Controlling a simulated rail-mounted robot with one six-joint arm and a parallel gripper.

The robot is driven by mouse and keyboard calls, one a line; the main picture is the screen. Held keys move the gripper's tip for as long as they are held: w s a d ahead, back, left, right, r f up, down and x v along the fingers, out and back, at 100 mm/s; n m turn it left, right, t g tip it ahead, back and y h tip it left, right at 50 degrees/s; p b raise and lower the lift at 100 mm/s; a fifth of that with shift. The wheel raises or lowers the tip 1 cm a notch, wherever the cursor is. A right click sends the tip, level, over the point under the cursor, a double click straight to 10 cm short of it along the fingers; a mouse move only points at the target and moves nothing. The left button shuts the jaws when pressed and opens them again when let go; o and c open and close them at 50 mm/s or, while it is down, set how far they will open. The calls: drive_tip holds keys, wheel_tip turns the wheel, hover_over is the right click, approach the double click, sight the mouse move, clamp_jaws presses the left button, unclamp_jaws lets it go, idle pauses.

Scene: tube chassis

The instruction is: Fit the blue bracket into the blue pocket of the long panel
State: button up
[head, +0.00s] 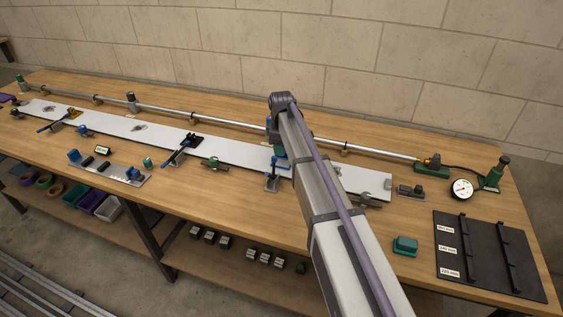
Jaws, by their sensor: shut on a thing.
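The long white panel (110,124) lies along the bench, from the far left to the right of my arm. Small dark marks show on its face, but I cannot make out a blue pocket. Blue clamps stand along it, one at the left (58,122), one near the middle (182,149) and one close to my arm (271,181). My arm crosses the panel's right part and covers some of it.
A metal tube (206,116) runs behind the panel to a green pump unit (432,170) and gauge (461,188). A grey fixture (110,171) stands in front at left. A black rack (486,252) and green block (405,245) lie at right. Bare bench shows at front.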

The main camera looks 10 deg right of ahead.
drive_tip(key=shift+f+b, duration=1.45)
drive_tip(key=shift+f, duration=0.4)
clamp_jaws()
drive_tip(key=o, duration=0.9)
unclamp_jaws()
drive_tip(key=shift+o, duration=0.2)
wheel_tip(320, 180, up, 13)
drive_tip(key=p, duration=1.2)
drive_tip(key=shift+f+p, duration=0.1)
drive_tip(key=shift+p, duration=0.3)
drive_tip(key=s+m, duration=1.1)
drive_tip(key=s, duration=2)
drive_tip(key=shift+s+f+m, duration=0.15)
drive_tip(key=shift+s+m, duration=0.15)
drive_tip(key=shift+m, duration=0.1)
